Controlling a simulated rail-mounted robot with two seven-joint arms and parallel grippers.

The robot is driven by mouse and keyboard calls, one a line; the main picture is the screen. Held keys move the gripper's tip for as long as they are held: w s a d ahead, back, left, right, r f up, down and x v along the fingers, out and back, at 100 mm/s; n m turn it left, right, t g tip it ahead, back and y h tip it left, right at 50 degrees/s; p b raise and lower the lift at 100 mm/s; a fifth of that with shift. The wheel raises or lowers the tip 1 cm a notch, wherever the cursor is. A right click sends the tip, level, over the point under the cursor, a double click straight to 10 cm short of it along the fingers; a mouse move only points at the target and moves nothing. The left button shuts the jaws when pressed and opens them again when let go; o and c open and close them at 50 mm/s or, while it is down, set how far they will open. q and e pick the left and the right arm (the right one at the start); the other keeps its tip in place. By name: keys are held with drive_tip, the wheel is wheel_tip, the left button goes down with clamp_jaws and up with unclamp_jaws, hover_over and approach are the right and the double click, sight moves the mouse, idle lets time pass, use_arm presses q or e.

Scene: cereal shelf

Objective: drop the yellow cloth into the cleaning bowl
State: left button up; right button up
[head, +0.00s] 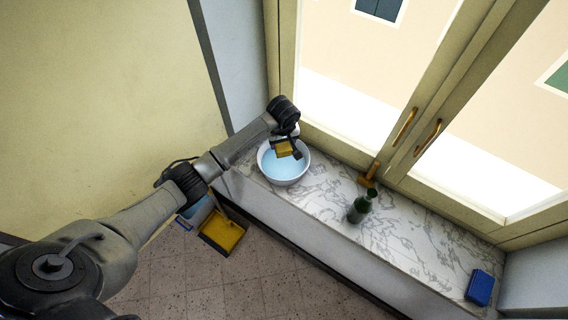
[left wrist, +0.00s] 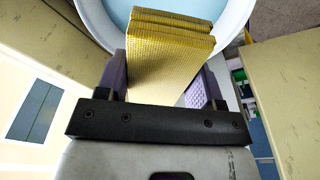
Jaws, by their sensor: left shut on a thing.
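The yellow cloth (head: 285,149) is folded and held in my left gripper (head: 287,148), over the cleaning bowl. In the left wrist view the cloth (left wrist: 168,60) sits between the two purple-padded fingers of the left gripper (left wrist: 162,85). The cleaning bowl (head: 284,182) is white with light blue liquid and stands on the left end of the marble sill. Its rim (left wrist: 236,32) shows behind the cloth in the left wrist view. The cloth looks above the liquid; I cannot tell the exact height. My right gripper is not in view.
A dark green bottle (head: 360,206) and a wooden-handled tool (head: 370,174) are on the marble sill (head: 412,240), right of the bowl. A blue item (head: 480,287) lies at its far right end. The window stands behind the sill.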

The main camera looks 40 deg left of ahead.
use_arm(q)
drive_tip(key=o, duration=1)
drive_tip(key=r+p, duration=0.2)
drive_tip(key=r, duration=0.2)
drive_tip(key=r+p, duration=0.3)
drive_tip(key=r, duration=0.1)
drive_tip(key=d+r+p, duration=0.1)
drive_tip(key=r+p, duration=0.2)
drive_tip(key=r, duration=0.1)
drive_tip(key=shift+s+d, duration=0.1)
drive_tip(key=shift+s, duration=0.3)
